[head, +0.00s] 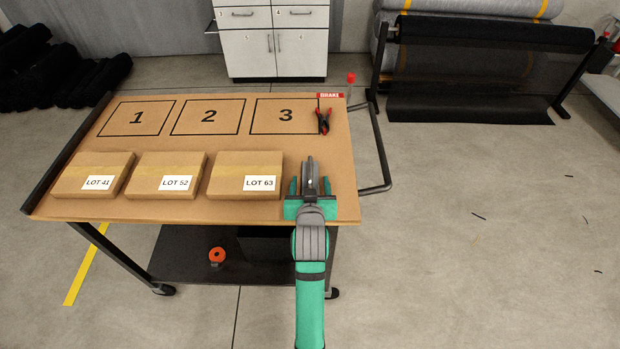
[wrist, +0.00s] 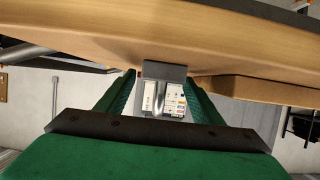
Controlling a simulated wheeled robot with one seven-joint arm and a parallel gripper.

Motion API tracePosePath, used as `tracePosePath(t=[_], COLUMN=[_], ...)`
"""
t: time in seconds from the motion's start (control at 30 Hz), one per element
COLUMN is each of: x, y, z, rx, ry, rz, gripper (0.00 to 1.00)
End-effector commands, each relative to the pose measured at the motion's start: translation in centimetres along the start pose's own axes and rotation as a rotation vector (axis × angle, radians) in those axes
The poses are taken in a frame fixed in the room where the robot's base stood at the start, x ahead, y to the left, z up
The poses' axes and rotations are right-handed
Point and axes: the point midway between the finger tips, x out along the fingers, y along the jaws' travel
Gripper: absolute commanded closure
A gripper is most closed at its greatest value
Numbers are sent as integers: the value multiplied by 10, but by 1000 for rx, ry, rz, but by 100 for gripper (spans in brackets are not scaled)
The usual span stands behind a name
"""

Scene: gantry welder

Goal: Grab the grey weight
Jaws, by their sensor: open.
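A dark grey upright piece, which looks like the grey weight (head: 311,172), stands near the table's front right, to the right of the LOT 63 box. My gripper (head: 310,184) is open, with its two green fingers on either side of this piece. In the wrist view a grey block (wrist: 165,72) with a paler rounded bar below it shows between the fingertips (wrist: 160,82). I cannot tell whether either finger touches it. Its lower part is hidden by my gripper in the head view.
Boxes LOT 41 (head: 95,174), LOT 52 (head: 167,175) and LOT 63 (head: 244,175) line the front of the table (head: 180,208). Marked squares 1, 2 and 3 behind them are empty. Red-handled pliers (head: 323,121) lie at the back right. A dark rail (head: 384,160) runs along the right side.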

Motion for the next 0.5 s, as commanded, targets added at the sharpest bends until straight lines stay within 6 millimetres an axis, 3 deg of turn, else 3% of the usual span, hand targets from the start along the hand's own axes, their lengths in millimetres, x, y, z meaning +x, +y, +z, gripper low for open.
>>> tracePosePath(t=[0.13,0.37,0.5], x=[10,11,11], y=[-1,-1,-2], z=[0,0,0], rx=[0,0,-1], ry=[0,0,0], rz=[-1,-1,-2], gripper=[39,39,73])
